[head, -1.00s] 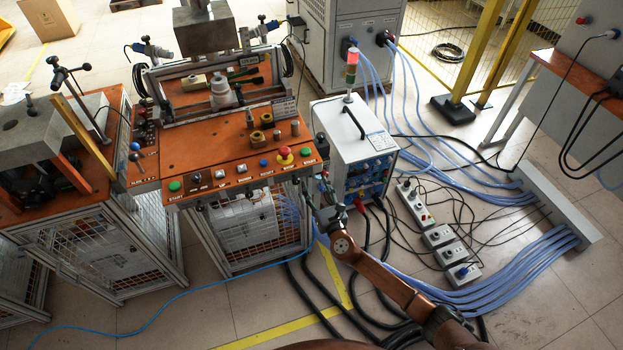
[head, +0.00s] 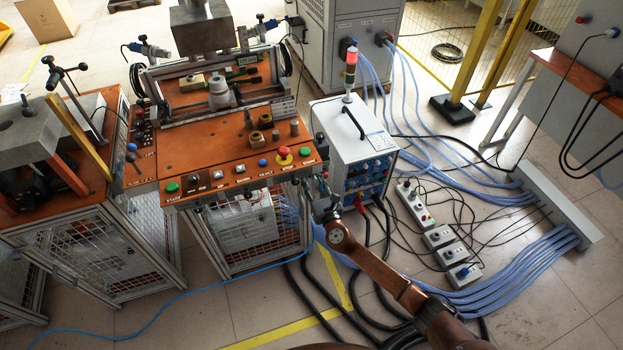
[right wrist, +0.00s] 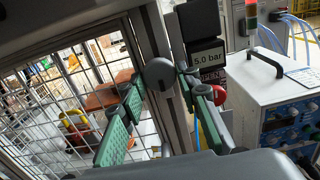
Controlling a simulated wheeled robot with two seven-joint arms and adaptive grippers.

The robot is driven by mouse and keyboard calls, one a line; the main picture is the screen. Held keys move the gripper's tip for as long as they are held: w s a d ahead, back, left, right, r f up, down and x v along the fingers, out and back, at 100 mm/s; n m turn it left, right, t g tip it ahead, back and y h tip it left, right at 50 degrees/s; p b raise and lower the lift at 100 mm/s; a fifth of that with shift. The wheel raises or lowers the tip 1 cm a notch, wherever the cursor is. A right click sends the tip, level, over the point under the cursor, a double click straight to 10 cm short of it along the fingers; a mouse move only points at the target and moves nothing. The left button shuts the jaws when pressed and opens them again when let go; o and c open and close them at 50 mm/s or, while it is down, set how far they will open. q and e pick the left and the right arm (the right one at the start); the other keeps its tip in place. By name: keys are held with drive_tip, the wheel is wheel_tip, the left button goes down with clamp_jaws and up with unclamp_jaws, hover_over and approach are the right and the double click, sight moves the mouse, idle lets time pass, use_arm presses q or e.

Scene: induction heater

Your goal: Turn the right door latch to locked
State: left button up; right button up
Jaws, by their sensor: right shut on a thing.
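The right door latch is a dark rounded knob (right wrist: 160,73) on the grey post at the edge of the machine's mesh door (right wrist: 75,95). My right gripper (right wrist: 163,82) has its green-padded fingers on either side of the latch and is shut on it. The latch's exact angle is hard to read, and its base is partly hidden. In the head view my right gripper (head: 320,193) is at the front right corner of the orange-topped machine (head: 215,150), below the control panel, where the latch itself cannot be made out. My left gripper is not in view.
A white power unit (head: 350,140) with a signal tower (head: 350,70) stands close right of my right gripper. Black cables (head: 385,235) and blue hoses (head: 490,265) run over the floor.

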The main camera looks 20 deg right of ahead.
drive_tip(key=c, duration=0.4)
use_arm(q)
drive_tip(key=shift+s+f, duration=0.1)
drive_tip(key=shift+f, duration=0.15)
use_arm(e)
drive_tip(key=shift+f+m, duration=0.1)
drive_tip(key=shift+m, duration=0.3)
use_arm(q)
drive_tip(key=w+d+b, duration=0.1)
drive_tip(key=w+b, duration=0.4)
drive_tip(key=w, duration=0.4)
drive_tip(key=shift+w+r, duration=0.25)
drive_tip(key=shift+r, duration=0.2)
use_arm(e)
drive_tip(key=shift+a+m, duration=0.1)
drive_tip(key=shift+m, duration=8.3)
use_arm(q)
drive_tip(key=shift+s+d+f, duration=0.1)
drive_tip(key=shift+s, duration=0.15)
use_arm(e)
drive_tip(key=shift+m, duration=0.3)
